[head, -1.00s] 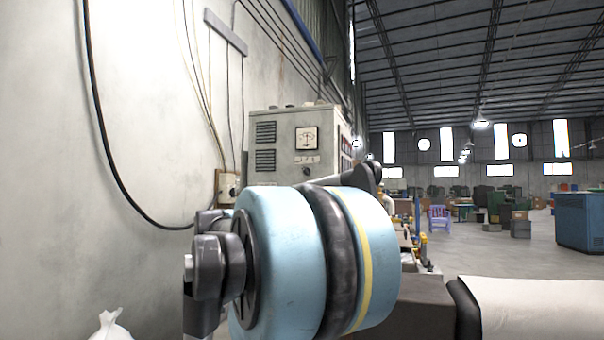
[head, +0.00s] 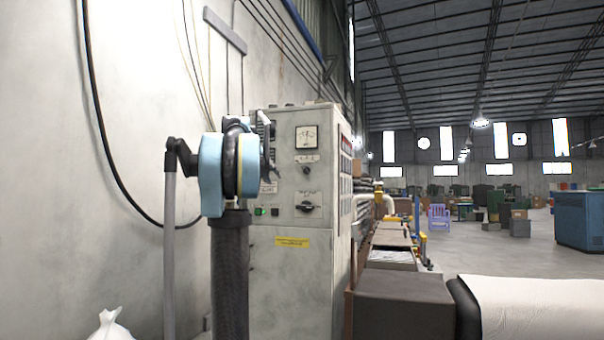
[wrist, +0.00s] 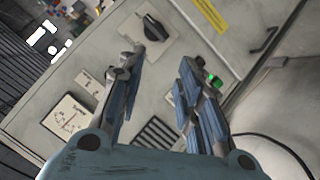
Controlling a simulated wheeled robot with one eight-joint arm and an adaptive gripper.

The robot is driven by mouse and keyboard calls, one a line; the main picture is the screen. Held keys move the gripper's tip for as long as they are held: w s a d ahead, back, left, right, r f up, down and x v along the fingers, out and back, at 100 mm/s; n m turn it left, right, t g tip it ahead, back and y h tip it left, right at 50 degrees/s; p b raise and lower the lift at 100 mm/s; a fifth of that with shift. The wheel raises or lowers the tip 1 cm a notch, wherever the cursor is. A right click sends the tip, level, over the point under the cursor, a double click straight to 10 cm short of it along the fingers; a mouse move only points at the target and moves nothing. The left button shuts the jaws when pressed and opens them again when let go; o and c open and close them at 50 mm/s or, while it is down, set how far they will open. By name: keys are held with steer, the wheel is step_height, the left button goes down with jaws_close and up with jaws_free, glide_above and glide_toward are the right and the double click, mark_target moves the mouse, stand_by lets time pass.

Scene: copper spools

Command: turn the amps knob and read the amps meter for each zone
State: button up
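A grey control cabinet (head: 325,240) stands against the wall in the head view. A white needle meter (head: 306,137) is near its top; it also shows at lower left in the wrist view (wrist: 67,118). A small selector knob (head: 305,171) is below the meter. A larger black knob (head: 308,207) is lower down, and also in the wrist view (wrist: 155,27). Labels and the needle reading are too small to read. My gripper (wrist: 164,70) is open and empty in front of the panel, its left finger near the black knob. I cannot tell if it touches.
A lit green button (wrist: 211,78) is by my right finger. A yellow label (head: 292,242) is on the cabinet below the knobs. Dark boxes (head: 403,306) and a white-covered roll (head: 540,305) stand at right. A white bag (head: 110,328) is at lower left.

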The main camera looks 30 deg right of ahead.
mark_target(303, 168)
steer(key=w+d+r+h, duration=0.2)
steer(key=w+d+r, duration=0.5)
steer(key=d+r, duration=0.3)
steer(key=shift+t, duration=0.4)
steer(key=x, duration=1.7)
steer(key=shift+s+d, duration=0.15)
steer(key=shift+d, duration=0.15)
steer(key=c, duration=0.7)
